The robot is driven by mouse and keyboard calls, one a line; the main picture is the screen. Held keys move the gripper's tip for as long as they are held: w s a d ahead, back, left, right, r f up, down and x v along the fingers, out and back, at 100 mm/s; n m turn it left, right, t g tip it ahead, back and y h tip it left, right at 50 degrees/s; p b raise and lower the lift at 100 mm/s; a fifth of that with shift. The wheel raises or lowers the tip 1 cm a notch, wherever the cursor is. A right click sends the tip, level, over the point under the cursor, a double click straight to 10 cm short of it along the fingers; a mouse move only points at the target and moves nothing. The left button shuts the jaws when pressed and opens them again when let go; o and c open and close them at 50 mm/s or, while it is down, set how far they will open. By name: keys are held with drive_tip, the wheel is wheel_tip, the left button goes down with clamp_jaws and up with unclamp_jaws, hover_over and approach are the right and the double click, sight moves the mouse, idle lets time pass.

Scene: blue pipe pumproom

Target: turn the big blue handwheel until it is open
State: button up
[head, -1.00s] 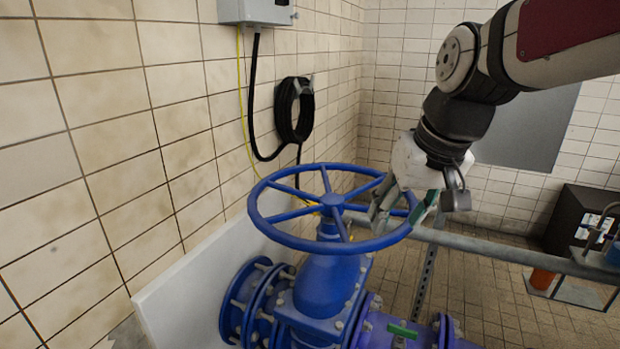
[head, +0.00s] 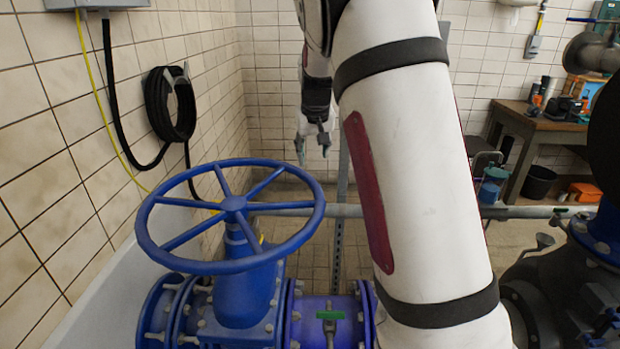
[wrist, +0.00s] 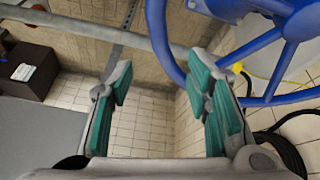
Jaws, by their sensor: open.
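The big blue handwheel (head: 234,203) is a spoked ring on top of a blue valve body (head: 243,290) in the head view. In the wrist view the wheel (wrist: 278,45) fills the upper right. My gripper (head: 313,150) is behind the wheel's far right side in the head view, small and partly hidden by my arm. In the wrist view my gripper (wrist: 165,90) is open, with green-padded fingers and only floor and wall tiles between them. The right finger is close to the rim there; whether it touches I cannot tell.
A grey horizontal pipe (head: 345,211) runs behind the wheel. A tiled wall with a coiled black hose (head: 170,104) is close on the left. A workbench (head: 540,125) stands at the back right. Dark pipework (head: 560,290) is at the lower right.

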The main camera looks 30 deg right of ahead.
sight(312, 180)
drive_tip(key=p+x, duration=0.1)
drive_tip(key=x, duration=1.1)
drive_tip(key=shift+f, duration=0.1)
drive_tip(key=c, duration=0.9)
drive_tip(key=shift+d, duration=0.1)
clamp_jaws()
